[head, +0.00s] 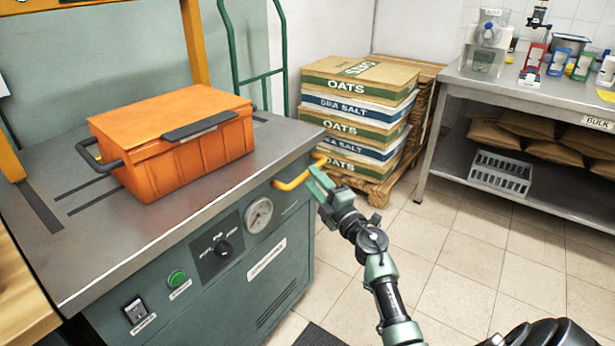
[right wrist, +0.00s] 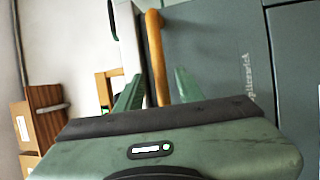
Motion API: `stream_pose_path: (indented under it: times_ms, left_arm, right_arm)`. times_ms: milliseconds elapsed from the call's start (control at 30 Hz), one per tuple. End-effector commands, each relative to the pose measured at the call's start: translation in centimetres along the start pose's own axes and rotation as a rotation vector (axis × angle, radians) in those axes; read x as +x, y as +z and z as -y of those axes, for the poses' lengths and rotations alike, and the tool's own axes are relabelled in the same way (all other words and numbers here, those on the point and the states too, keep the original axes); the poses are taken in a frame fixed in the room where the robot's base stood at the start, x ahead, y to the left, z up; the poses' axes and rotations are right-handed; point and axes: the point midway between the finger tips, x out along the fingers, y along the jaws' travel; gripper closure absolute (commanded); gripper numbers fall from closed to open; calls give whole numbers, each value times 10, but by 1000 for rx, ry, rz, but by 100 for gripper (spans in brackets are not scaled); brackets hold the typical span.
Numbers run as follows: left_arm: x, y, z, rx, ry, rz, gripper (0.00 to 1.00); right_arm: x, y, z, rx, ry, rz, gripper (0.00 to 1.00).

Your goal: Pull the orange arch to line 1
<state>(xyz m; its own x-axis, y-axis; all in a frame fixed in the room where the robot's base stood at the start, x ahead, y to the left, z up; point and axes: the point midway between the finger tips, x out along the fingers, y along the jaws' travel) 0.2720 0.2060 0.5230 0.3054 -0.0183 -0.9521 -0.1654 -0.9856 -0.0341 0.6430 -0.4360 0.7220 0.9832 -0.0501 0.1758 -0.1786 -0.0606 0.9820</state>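A separate yellow-orange bar handle (head: 292,181) is fixed to the machine's right front corner. My right gripper (head: 319,184) is at this handle. In the right wrist view, the handle (right wrist: 157,60) runs between the two spread fingers (right wrist: 157,92), with a gap showing beside it. Dark lines mark the machine top; I cannot read which is line 1. My left gripper is out of view.
An orange lidded crate (head: 165,170) sits on the machine top. Stacked sacks (head: 350,105) stand on a pallet behind, near a green hand truck (head: 255,78). A steel bench (head: 540,95) is at the right. The tiled floor between (head: 470,250) is clear.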

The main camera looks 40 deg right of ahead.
Motion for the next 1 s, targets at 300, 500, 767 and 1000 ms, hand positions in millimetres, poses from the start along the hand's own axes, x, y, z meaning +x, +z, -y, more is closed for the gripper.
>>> stream_pose_path:
  times_ms: [300, 500, 767, 1000]
  left_arm:
    - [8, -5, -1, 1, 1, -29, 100]
    - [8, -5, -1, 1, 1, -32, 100]
    - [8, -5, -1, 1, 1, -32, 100]
    - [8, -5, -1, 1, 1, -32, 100]
  right_arm:
    - [36, 0, 1, 1, 0, 0, 62]
    - [38, 0, 1, 1, -1, 0, 62]
    - [38, 0, 1, 1, -1, 0, 100]
    - [38, 0, 1, 1, -2, 0, 100]
